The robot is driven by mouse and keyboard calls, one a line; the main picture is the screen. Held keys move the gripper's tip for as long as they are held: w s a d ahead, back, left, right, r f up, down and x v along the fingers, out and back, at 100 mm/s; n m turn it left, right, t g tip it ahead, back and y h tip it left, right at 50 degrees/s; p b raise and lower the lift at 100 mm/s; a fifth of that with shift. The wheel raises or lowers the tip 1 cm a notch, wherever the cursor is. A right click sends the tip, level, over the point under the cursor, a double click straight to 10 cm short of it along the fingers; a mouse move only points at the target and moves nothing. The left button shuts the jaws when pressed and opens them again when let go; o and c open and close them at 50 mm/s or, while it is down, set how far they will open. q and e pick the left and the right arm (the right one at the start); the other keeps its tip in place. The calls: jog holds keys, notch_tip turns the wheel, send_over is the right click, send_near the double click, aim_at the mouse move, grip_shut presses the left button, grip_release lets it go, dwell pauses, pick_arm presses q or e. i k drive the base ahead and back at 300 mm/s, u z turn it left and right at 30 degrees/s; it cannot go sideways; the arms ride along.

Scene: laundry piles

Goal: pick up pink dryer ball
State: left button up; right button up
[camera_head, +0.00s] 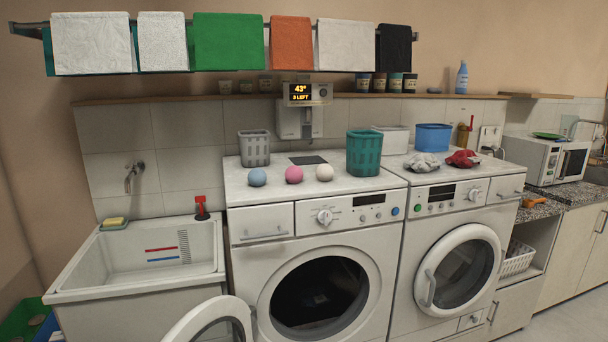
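The pink dryer ball (294,174) sits on the white top of the left washing machine (268,204). It is between a blue ball (257,177) on its left and a cream-white ball (324,172) on its right, with small gaps between them. Nothing covers it. Neither of my grippers shows in the head view.
A grey basket (254,148) stands behind the balls and a teal basket (364,153) to their right. Crumpled grey (422,166) and red cloths (463,159) lie on the right machine. The left machine's round door (212,322) hangs open. A sink (140,262) is at left.

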aim_at(294, 174)
jog(key=z, duration=1.75)
jog(key=i, duration=3.35)
jog(key=u, duration=2.7)
